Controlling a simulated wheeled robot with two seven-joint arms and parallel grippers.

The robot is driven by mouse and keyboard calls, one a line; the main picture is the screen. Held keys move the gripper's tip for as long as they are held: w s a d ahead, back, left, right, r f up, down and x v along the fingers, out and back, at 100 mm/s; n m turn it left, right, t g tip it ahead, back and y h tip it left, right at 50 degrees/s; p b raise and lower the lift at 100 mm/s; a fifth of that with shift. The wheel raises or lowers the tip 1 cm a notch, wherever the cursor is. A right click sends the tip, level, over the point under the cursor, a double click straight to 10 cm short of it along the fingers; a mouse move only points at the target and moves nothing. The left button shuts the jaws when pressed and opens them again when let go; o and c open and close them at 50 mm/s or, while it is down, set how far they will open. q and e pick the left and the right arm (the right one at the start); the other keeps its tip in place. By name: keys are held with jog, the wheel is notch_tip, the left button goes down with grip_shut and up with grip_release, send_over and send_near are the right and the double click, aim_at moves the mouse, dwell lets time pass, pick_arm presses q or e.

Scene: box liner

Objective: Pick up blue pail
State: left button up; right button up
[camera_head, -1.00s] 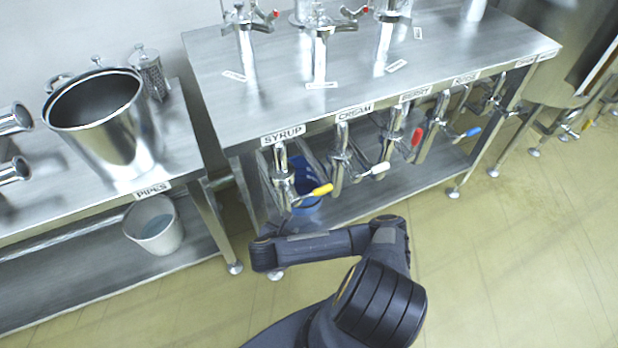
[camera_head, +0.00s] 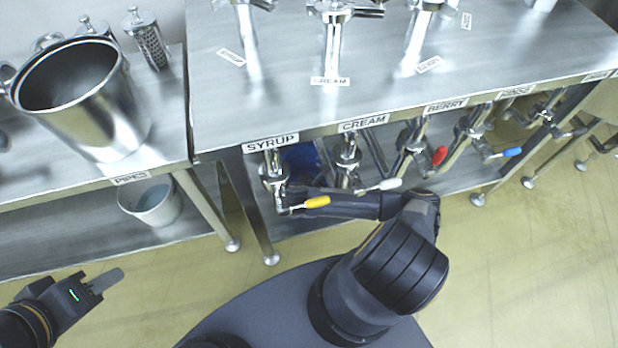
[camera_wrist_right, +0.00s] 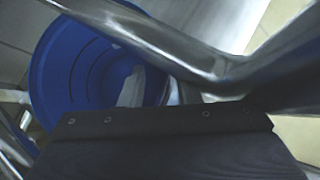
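The blue pail (camera_head: 303,158) stands on the lower shelf under the SYRUP tap, mostly hidden by the table edge and pipes. In the right wrist view the open-topped blue pail (camera_wrist_right: 88,70) fills the left, with a metal pipe crossing in front of it. My right arm reaches under the tap row towards the pail. My right gripper's dark body (camera_wrist_right: 165,140) is close to the pail; a grey piece shows against the pail, but I cannot tell its finger state or any contact. My left gripper (camera_head: 103,280) is at lower left, away from the pail; its opening is unclear.
Taps with a yellow handle (camera_head: 317,202), a white handle (camera_head: 385,185) and others line the table's front edge, close to my right arm. A white bucket (camera_head: 150,205) sits on the left lower shelf, below a large steel pot (camera_head: 85,100). The floor in front is open.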

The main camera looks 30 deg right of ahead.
jog(key=b+x, duration=0.1)
jog(key=x, duration=0.3)
jog(key=shift+s+d+f, duration=0.1)
jog(key=shift+s+d, duration=0.05)
jog(key=shift+c, duration=0.4)
grip_shut()
